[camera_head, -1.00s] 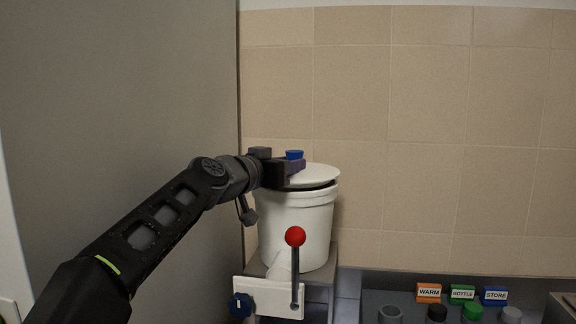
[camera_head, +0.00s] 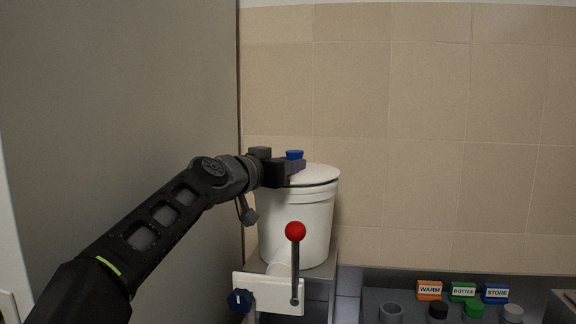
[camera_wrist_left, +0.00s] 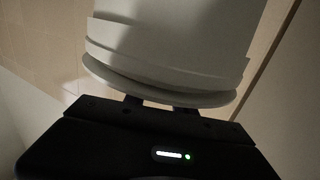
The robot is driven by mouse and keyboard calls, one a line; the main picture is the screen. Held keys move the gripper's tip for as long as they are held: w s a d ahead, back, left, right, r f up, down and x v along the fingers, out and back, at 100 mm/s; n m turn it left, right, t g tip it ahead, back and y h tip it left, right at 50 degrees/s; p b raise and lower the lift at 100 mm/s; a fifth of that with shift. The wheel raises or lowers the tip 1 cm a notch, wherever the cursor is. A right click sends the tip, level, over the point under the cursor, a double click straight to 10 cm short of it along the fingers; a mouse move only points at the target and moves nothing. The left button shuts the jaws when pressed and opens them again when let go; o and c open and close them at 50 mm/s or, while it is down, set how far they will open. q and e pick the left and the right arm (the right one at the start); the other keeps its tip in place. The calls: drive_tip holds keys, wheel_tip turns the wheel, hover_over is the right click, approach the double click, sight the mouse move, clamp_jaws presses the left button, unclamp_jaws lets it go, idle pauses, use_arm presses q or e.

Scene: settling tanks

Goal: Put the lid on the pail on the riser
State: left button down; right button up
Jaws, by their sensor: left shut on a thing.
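The white pail (camera_head: 297,230) stands upright on the grey riser (camera_head: 327,262) against the tiled wall; it also shows, upside down, in the left wrist view (camera_wrist_left: 170,40). The white lid (camera_head: 318,174) with a blue knob (camera_head: 295,155) lies over the pail's mouth, at or just above the rim. A thin dark line shows under its right edge, so I cannot tell whether it is fully seated. The lid's edge also shows in the left wrist view (camera_wrist_left: 160,93). My left gripper (camera_head: 292,167) is shut on the lid's knob. My right gripper is out of view.
A white valve block (camera_head: 268,293) with a red-balled lever (camera_head: 295,232) and a blue dial (camera_head: 240,302) sits before the pail. A grey panel (camera_head: 120,80) stands close on the left. Labelled blocks (camera_head: 429,290) and several caps lie at lower right.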

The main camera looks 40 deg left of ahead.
use_arm(q)
drive_tip(key=shift+f+b, duration=0.3)
drive_tip(key=shift+b, duration=0.2)
idle(0.6)
drive_tip(key=shift+c, duration=2.3)
unclamp_jaws()
drive_tip(key=shift+r, duration=0.1)
drive_tip(key=shift+r+p, duration=2.75)
drive_tip(key=shift+r, duration=0.7)
drive_tip(key=shift+f, duration=0.1)
